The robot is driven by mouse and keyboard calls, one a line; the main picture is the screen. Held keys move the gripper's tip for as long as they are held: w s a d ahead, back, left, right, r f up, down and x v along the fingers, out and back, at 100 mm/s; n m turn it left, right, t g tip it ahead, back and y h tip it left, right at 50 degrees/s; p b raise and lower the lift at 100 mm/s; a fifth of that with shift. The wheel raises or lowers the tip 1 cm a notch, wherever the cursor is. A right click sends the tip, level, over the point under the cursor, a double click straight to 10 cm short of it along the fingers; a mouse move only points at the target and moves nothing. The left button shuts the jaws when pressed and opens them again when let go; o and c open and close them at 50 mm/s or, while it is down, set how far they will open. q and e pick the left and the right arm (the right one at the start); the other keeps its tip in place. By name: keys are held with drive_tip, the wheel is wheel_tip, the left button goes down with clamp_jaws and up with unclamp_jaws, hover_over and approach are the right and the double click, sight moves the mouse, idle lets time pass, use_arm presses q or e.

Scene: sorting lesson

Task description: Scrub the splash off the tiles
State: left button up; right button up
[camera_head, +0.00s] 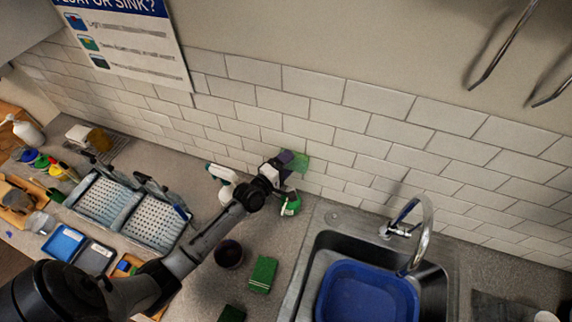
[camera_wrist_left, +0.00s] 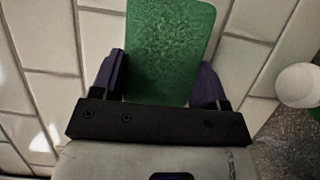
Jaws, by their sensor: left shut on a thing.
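My left gripper (camera_head: 283,163) is shut on a green sponge (camera_head: 297,161) and holds it up at the white wall tiles (camera_head: 330,112). In the left wrist view the sponge (camera_wrist_left: 168,50) sits between the two purple fingers of the gripper (camera_wrist_left: 163,82). Its broad face covers the tiles behind it. I cannot tell whether it touches them. No splash shows on the tiles in view; any part behind the sponge is hidden. My right gripper is not in view.
A white spray bottle (camera_head: 222,180) and a green bottle (camera_head: 291,203) stand close to my left gripper. A dark cup (camera_head: 229,254) and a green box-shaped block (camera_head: 262,274) are on the counter. A sink with a blue basin (camera_head: 368,290) and a tap (camera_head: 428,230) is at right.

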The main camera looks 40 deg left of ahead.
sight(296, 166)
use_arm(q)
drive_tip(key=shift+w+a+b, duration=0.35)
drive_tip(key=shift+w, duration=0.45)
drive_tip(key=shift+d, duration=0.15)
drive_tip(key=shift+w+d+p, duration=0.2)
drive_tip(key=shift+d+p, duration=0.1)
drive_tip(key=shift+d, duration=0.25)
drive_tip(key=shift+w+d+p, duration=0.2)
drive_tip(key=shift+d+p, duration=0.05)
drive_tip(key=shift+d, duration=0.25)
drive_tip(key=shift+w+d, duration=0.25)
drive_tip(key=shift+d, duration=0.35)
drive_tip(key=shift+w+d, duration=0.1)
drive_tip(key=shift+w, duration=0.05)
